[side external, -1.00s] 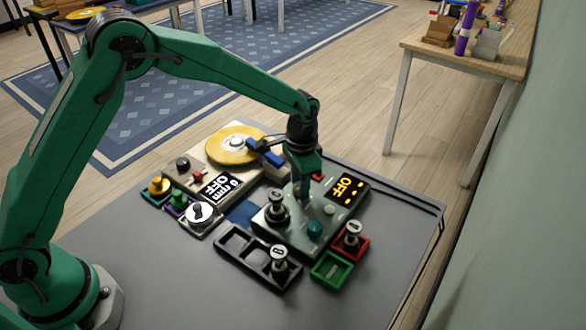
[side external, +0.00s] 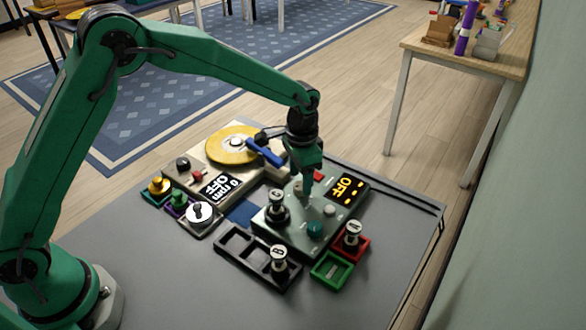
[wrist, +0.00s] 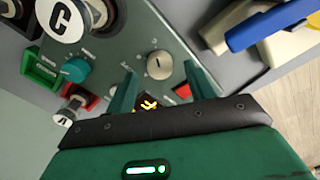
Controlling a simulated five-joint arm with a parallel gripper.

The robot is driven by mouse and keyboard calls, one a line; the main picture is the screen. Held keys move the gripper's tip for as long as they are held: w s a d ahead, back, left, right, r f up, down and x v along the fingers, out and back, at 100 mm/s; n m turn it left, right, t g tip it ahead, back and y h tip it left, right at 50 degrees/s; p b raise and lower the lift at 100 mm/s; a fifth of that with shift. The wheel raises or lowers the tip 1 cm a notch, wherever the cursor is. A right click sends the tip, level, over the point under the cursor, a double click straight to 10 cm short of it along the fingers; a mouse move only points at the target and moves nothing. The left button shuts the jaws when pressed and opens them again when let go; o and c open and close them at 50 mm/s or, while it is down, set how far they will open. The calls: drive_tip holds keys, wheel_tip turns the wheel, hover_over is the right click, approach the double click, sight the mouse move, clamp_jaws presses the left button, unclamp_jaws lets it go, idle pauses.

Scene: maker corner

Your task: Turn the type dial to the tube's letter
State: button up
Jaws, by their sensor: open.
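The grey-green tester box (side external: 288,228) lies on the mat with a tube (side external: 276,207) standing upright on it. Contact cannot be told. The side view hides this dial.
A tube stands in the red tray (side external: 366,246), another in the black rack (side external: 230,250). An empty-looking green tray (side external: 331,272) is in front. Left of the box is a beige machine with a yellow disc (side external: 228,151) and a blue lever (side external: 263,152). The front mat is clear.

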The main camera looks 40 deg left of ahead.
sight(298, 185)
wheel_tip(298, 185, up, 6)
drive_tip(key=shift+f, duration=0.1)
idle(0.5)
drive_tip(key=shift+s+a+r, duration=0.15)
drive_tip(key=shift+a+r, duration=0.1)
drive_tip(key=shift+r, duration=0.2)
drive_tip(key=s+a+r+n+t, duration=0.3)
drive_tip(key=s+a+r, duration=0.7)
drive_tip(key=s+r, duration=0.15)
drive_tip(key=s+a+r+n+t, duration=0.1)
drive_tip(key=s+a, duration=0.5)
drive_tip(key=s, duration=0.9)
drive_tip(key=shift+s+a+n+t, duration=0.15)
drive_tip(key=shift+s+n+t, duration=0.15)
drive_tip(key=shift+n+t, duration=0.65)
